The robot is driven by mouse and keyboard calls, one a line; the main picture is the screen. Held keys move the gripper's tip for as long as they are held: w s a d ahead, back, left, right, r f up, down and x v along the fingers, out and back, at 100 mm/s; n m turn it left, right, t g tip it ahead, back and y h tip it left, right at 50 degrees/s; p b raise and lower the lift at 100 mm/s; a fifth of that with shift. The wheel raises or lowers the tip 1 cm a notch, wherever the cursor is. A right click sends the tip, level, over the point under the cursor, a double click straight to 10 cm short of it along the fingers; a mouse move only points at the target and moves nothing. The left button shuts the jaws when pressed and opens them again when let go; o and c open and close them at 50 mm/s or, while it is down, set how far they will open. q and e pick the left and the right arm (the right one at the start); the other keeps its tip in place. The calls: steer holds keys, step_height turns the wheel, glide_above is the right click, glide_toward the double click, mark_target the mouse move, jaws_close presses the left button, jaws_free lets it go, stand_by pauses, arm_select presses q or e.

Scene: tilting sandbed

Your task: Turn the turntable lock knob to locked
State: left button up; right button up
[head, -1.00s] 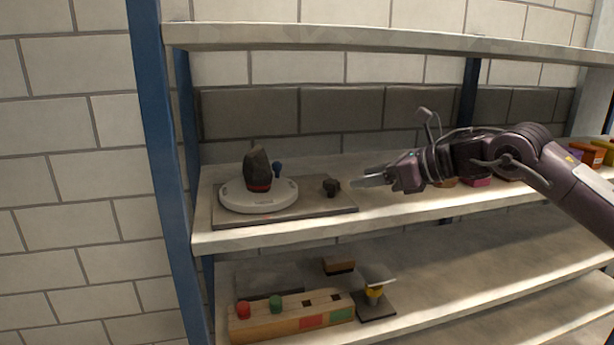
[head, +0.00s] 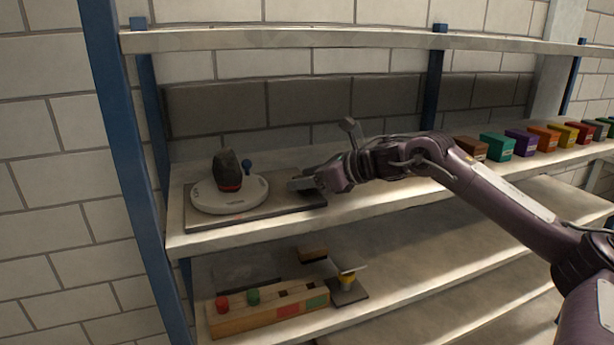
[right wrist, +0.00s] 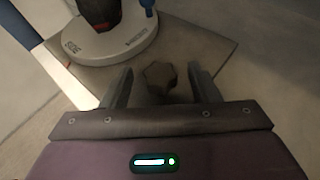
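The turntable (head: 240,201) is a white disc on a flat grey base plate (head: 262,215) on the middle shelf. A dark rock with a red band (head: 228,172) stands on the disc. The lock knob (right wrist: 159,75) is a dark lobed knob on the plate, seen in the right wrist view; in the head view my gripper hides it. My right gripper (head: 298,185) is at the plate's right end. In the right wrist view its fingers (right wrist: 160,88) are open, one on each side of the knob, with visible gaps. My left gripper is not in view.
A small blue knob (head: 247,164) stands by the disc's back edge. Several coloured boxes (head: 497,146) line the shelf to the right. The shelf below holds a wooden block with coloured pegs (head: 268,308). A blue post (head: 128,150) borders the left.

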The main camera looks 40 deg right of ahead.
steer(key=c, duration=0.9)
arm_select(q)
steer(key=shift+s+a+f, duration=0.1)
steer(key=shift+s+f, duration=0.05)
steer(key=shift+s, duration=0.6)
arm_select(e)
steer(key=shift+c, duration=0.2)
